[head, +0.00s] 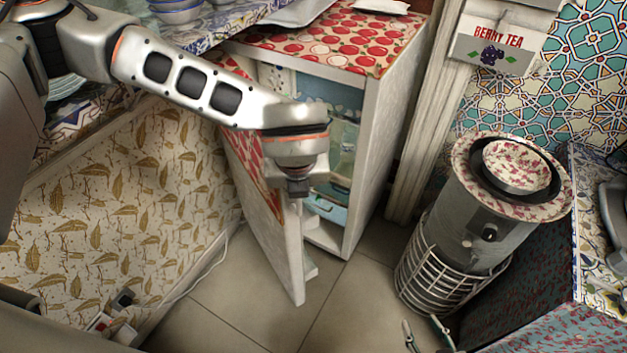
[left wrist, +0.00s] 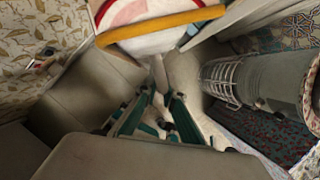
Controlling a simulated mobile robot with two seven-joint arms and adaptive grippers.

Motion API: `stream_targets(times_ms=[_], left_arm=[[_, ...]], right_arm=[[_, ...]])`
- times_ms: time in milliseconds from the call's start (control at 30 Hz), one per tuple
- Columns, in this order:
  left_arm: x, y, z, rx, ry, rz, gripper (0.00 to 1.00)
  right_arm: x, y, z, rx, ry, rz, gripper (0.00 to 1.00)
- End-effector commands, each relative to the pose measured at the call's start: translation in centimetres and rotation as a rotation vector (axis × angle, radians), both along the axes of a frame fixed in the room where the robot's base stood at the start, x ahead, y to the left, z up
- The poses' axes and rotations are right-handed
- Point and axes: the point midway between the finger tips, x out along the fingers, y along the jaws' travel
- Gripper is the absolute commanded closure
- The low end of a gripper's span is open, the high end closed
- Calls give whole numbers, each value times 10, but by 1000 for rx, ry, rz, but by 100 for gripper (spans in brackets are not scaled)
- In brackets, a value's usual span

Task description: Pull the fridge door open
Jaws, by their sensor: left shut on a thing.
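The fridge (head: 372,140) is a white cabinet with a red-patterned top, and its inside shows pale shelves and a blue bin. The fridge door (head: 288,255) has a red-patterned front and stands partly open, swung out toward me. My left gripper (head: 298,188) is at the door's upper free edge; its fingers are mostly hidden there by the wrist. In the left wrist view the teal fingers (left wrist: 158,102) close on the pale door edge (left wrist: 160,72). My right gripper (head: 421,325) is low at the bottom edge, with its fingers apart and empty.
A metal samovar (head: 465,225) with a patterned bowl on top stands right of the fridge. A patterned wall (head: 120,215) and a white cable bound the left. Tiled floor (head: 235,300) in front of the door is clear.

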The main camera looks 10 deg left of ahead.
Motion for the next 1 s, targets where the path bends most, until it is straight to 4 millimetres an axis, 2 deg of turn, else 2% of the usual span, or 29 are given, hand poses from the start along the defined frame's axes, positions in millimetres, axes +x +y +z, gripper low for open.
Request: stream_targets(times_ms=[200,633,667,700,1000], left_arm=[[-6,9,1,1,-3,-18,100],[-6,10,1,1,-5,-21,100],[-6,10,1,0,-5,-21,84],[-6,10,1,0,-5,-21,75],[-7,10,0,1,-2,-22,75]], right_arm=[[0,0,-2,0,1,0,60],[0,0,-2,0,1,0,60],[0,0,-2,0,1,0,60],[0,0,-2,0,1,0,60],[-1,-1,-2,-2,1,1,60]])
